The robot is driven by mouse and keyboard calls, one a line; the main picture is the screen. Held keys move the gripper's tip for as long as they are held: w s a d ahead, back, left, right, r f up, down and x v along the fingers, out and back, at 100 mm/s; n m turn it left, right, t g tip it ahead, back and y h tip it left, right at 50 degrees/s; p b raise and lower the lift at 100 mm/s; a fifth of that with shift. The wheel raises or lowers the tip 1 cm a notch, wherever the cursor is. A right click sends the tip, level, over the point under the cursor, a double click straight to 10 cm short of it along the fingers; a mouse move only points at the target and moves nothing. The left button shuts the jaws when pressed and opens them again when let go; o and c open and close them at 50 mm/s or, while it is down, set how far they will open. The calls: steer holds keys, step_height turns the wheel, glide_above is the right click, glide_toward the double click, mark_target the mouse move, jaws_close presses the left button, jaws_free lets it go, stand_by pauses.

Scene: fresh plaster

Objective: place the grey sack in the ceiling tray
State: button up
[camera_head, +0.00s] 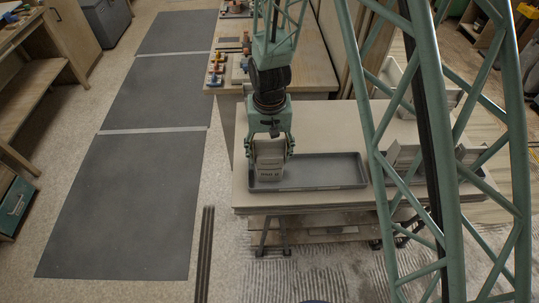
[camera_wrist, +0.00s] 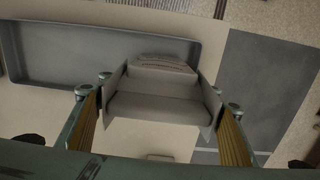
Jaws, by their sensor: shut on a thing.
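My gripper (camera_head: 269,144) points down over the worktable and is shut on the grey sack (camera_head: 269,168), a pale grey block-like pack with dark print on its front. The sack is upright, at the left end of a long shallow grey tray (camera_head: 345,184). I cannot tell whether it touches the tray floor. In the wrist view the sack (camera_wrist: 155,105) sits between both fingers of my gripper (camera_wrist: 160,120). The tray (camera_wrist: 110,43) shows there beyond the sack, reaching left. No label shows whether this is the ceiling tray.
The worktable (camera_head: 300,128) has bare board behind the tray. Pale grey holders (camera_head: 404,158) stand to its right, partly behind green lattice struts. Another bench (camera_head: 310,72) with small coloured items stands behind. Dark floor mats (camera_head: 125,205) lie on the left.

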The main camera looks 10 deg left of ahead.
steer(key=shift+f, duration=0.1)
steer(key=o, duration=1.5)
steer(key=shift+r+p, duration=0.3)
steer(key=shift+r, duration=5.8)
